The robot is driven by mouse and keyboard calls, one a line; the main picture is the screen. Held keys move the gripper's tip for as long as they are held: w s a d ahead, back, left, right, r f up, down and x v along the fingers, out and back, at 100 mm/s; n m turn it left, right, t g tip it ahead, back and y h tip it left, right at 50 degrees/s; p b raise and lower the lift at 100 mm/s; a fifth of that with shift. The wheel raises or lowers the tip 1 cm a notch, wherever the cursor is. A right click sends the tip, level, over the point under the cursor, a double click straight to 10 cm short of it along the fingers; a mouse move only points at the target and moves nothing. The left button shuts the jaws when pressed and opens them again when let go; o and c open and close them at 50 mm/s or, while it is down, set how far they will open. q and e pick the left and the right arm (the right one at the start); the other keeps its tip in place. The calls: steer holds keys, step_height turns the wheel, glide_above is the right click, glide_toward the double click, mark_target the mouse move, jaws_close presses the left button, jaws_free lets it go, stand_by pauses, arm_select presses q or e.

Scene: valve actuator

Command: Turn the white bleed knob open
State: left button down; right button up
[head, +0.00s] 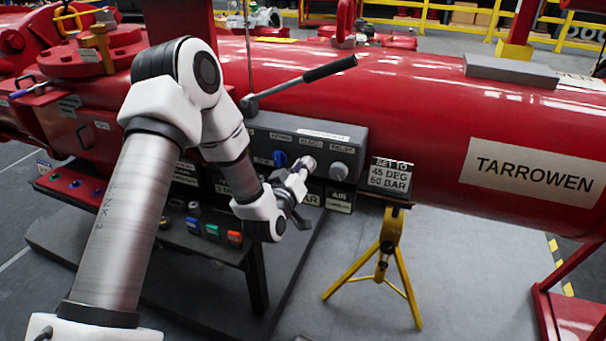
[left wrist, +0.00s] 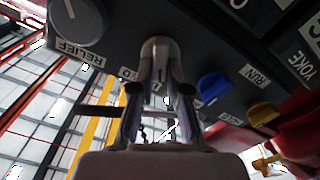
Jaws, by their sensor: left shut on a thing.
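The white bleed knob (head: 309,162) is on the front of the grey control panel (head: 262,138), between a blue knob and the round relief knob. My left gripper (head: 299,174) reaches it from the front left. In the left wrist view the white knob (left wrist: 160,48) sits between the two fingers of my left gripper (left wrist: 160,82), which is shut on it. The fingers hide much of the knob and part of its label. My right gripper is not in view.
The grey relief knob (head: 340,171) is close on the right and the blue knob (head: 280,158) close on the left. A black-handled lever (head: 328,69) rises above the panel. A sign (head: 393,177) stands at right above a yellow stand (head: 388,245).

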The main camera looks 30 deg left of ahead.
arm_select(q)
steer(key=shift+s+a+f+n+b, duration=0.1)
steer(key=shift+f+n+b, duration=0.1)
steer(key=shift+n+b, duration=1.5)
steer(key=shift+w+a+f+n+b, duration=0.1)
steer(key=shift+f+n+b, duration=0.1)
steer(key=shift+n+b, duration=1.4)
steer(key=shift+s+f+n+b, duration=0.1)
steer(key=shift+f+n+b, duration=0.1)
steer(key=shift+n+b, duration=1.5)
steer(key=shift+n+p, duration=0.5)
steer(key=shift+n, duration=0.1)
steer(key=c, duration=1.2)
jaws_free()
steer(key=shift+r, duration=0.1)
steer(key=shift+o, duration=0.2)
steer(key=v, duration=0.7)
steer(key=shift+s, duration=0.25)
